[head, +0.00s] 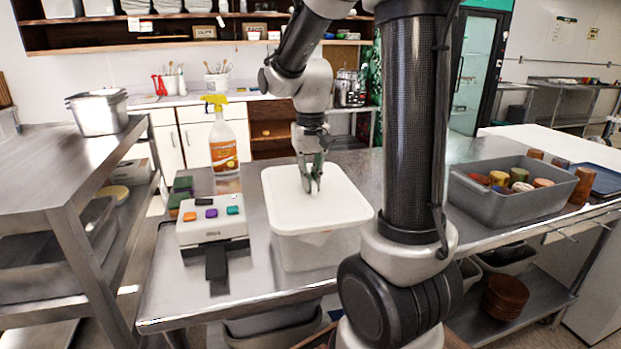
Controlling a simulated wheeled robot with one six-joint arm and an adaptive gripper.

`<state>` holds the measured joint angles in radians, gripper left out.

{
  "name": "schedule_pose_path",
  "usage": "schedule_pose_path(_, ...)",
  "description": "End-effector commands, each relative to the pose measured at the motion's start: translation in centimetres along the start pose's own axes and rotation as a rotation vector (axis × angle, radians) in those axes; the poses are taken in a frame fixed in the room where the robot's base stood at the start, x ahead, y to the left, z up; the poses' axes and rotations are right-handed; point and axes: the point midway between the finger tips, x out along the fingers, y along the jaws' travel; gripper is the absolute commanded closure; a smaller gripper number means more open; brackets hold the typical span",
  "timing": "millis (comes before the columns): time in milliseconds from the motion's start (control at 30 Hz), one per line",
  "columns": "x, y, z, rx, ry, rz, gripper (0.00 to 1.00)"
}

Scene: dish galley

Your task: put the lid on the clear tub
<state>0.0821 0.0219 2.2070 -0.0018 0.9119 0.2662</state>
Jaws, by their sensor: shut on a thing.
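The clear tub (306,254) stands on the steel table, its pale, see-through front wall showing below the lid. The white lid (335,208) lies flat over the tub's top and lines up closely with it. I cannot tell whether its rim is pressed down all round. My gripper (312,188) points down at the middle of the lid, with its fingers closed on the lid there. The grasped part is hidden between the fingers.
A label-printer-like device (212,230) with coloured buttons and a spray bottle (223,148) stand left of the tub. A grey bin (512,203) of several colourful round items is at the right. A steel shelf unit (60,172) stands at the left.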

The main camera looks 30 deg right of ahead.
Motion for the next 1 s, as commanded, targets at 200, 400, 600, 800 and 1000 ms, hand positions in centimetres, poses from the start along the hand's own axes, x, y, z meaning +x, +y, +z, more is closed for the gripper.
schedule_pose_path(200, 0.0, 0.0, 0.0, 0.000, -0.001, 0.000, 1.00)
schedule_pose_path(400, 0.0, 0.0, 0.0, 0.000, -0.001, 0.000, 0.66)
schedule_pose_path(600, 0.0, 0.0, 0.0, 0.000, -0.001, 0.000, 0.66)
schedule_pose_path(800, -0.6, 0.0, 0.0, 0.000, 0.001, 0.000, 0.66)
schedule_pose_path(1000, -2.0, 0.0, 0.0, 0.000, 0.001, -0.001, 0.66)
